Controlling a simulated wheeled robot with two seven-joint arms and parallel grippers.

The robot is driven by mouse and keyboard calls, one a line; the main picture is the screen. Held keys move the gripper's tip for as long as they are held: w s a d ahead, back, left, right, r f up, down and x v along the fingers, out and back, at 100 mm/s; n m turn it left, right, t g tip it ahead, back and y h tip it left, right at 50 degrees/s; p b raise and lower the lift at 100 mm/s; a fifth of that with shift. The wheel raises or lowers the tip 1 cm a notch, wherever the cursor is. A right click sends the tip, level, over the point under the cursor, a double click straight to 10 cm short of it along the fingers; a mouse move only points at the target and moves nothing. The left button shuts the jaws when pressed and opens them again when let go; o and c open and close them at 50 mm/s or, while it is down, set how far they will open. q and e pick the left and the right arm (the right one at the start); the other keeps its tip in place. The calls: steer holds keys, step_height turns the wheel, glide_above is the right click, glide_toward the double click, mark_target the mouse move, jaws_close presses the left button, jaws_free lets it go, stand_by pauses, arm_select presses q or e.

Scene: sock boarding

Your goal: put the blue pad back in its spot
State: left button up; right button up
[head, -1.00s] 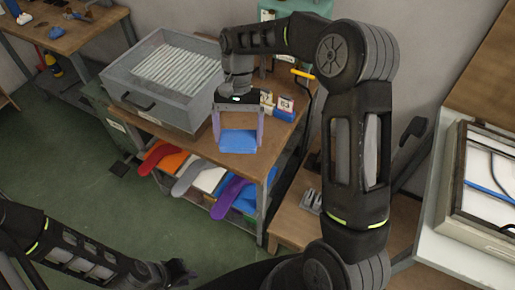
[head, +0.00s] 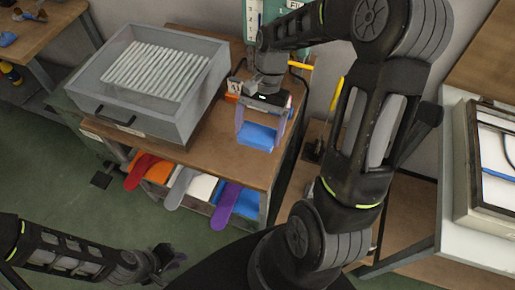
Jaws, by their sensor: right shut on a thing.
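The blue pad (head: 257,136) is between the two fingers of my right gripper (head: 260,128), over the right part of the wooden bench top (head: 225,150). My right gripper points down and is shut on the pad's sides. I cannot tell whether the pad touches the bench top or hangs just above it. My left gripper (head: 172,260) is low in the picture, away from the bench and apart from the pad. It is dark and small, so its jaw opening is unclear. The pad's spot cannot be made out.
A grey tray (head: 205,100) with white slats stands left of the pad. Red (head: 143,170), grey (head: 180,187) and purple (head: 225,203) sock-like shapes stick out from the shelf below. Small boxes (head: 234,87) sit behind my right gripper. A white-topped table (head: 455,225) is at right.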

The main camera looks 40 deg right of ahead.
glide_above(257, 157)
steer(key=d, duration=0.1)
steer(key=f, duration=0.4)
steer(key=shift+w+f, duration=0.3)
steer(key=shift+w, duration=0.05)
step_height(257, 157, down, 3)
steer(key=shift+r+p, duration=0.1)
steer(key=shift+p, duration=0.35)
steer(key=shift+f, duration=0.5)
steer(key=shift+f, duration=0.1)
steer(key=o, duration=1.5)
